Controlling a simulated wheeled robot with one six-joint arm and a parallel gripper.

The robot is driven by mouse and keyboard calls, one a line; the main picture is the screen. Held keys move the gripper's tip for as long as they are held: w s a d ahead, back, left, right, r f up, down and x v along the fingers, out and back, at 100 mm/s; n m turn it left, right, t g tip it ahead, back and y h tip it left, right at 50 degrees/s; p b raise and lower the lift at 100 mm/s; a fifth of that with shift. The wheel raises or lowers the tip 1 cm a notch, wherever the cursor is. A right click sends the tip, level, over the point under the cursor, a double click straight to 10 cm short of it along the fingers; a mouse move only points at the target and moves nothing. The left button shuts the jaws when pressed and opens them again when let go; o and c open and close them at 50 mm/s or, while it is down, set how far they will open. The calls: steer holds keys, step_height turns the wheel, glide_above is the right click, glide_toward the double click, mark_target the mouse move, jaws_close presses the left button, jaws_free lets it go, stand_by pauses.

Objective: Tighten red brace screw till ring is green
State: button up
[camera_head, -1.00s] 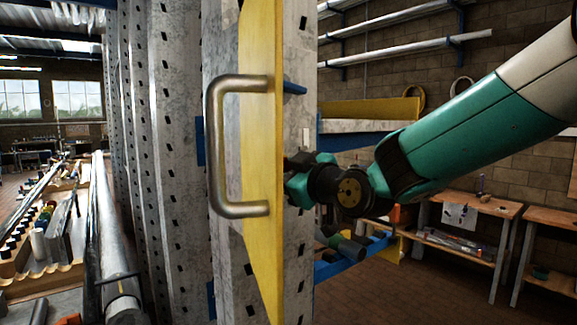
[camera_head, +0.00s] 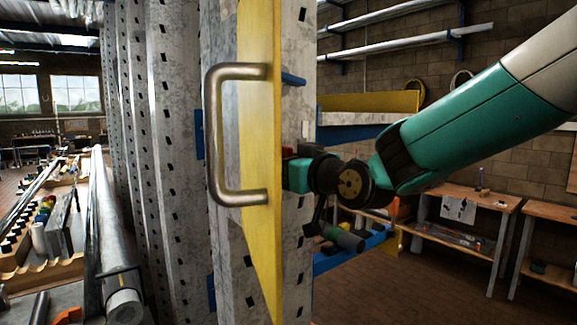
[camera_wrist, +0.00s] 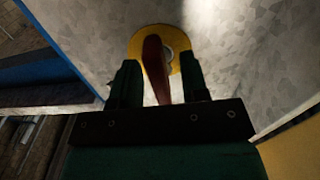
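In the wrist view the red brace screw (camera_wrist: 155,68) shows as a red bar standing out from a yellow ring (camera_wrist: 186,62) on a grey metal face. My gripper (camera_wrist: 160,76) has one finger on each side of the red bar. Narrow gaps show between bar and fingers, so it looks open around the bar. The ring is yellow, not green. In the head view my gripper (camera_head: 294,172) is at the mast (camera_head: 300,250), partly hidden behind the yellow plate. A small red bit shows just above it.
The yellow plate (camera_head: 262,120) with a metal handle (camera_head: 213,140) stands close to the left of my gripper. A blue peg (camera_head: 293,79) sticks out above it. A blue shelf arm (camera_head: 350,252) carrying tools is below. Workbenches stand at the right.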

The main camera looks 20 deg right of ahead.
steer(key=shift+b+v, duration=1.25)
steer(key=shift+v, duration=1.2)
